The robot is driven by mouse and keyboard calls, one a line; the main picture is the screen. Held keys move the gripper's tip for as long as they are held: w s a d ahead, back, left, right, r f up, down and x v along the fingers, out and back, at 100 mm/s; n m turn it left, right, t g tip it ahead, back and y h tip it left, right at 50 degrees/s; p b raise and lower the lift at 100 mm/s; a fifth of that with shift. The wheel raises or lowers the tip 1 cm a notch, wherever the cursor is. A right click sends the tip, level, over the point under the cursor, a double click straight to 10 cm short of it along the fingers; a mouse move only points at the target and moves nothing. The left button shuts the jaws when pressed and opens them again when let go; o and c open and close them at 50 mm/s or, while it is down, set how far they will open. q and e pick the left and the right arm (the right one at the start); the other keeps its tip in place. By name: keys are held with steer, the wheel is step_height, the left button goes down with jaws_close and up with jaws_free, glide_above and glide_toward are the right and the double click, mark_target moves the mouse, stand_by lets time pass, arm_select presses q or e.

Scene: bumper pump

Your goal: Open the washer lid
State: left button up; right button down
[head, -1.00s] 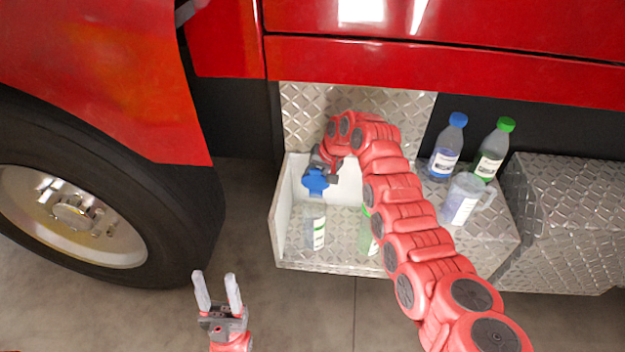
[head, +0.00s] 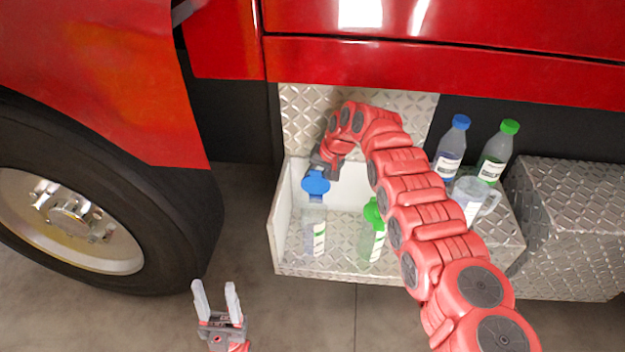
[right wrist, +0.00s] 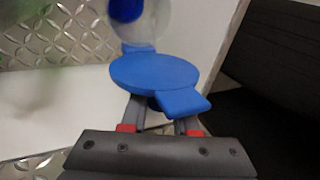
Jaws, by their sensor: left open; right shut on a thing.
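The blue washer lid (head: 316,184) is a round disc with a tab, at the top of a clear washer container (head: 314,232) in the open-topped box. In the right wrist view the blue lid (right wrist: 155,74) is tilted away from the translucent round neck (right wrist: 152,22), joined by a narrow strip. My right gripper (head: 323,170) is shut on the lid; its fingers (right wrist: 160,112) pass behind the disc by the tab, so the contact is partly hidden. My left gripper (head: 214,287) is open and empty above the floor, left of the box.
A green-capped container (head: 373,238) stands in the box right of the clear one. A blue-capped bottle (head: 450,150), a green-capped bottle (head: 494,155) and a clear jug (head: 470,200) stand right of my arm. The tyre (head: 185,220) is at left; red bodywork hangs above.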

steer(key=c, duration=0.7)
jaws_free()
steer(key=shift+d+r, duration=0.15)
steer(key=shift+r, duration=0.1)
steer(key=v, duration=1.6)
steer(key=shift+d+r+p, duration=0.2)
steer(key=shift+r+p, duration=0.15)
steer(key=shift+p, duration=0.05)
steer(key=shift+s+f, duration=0.1)
steer(key=shift+s, duration=0.05)
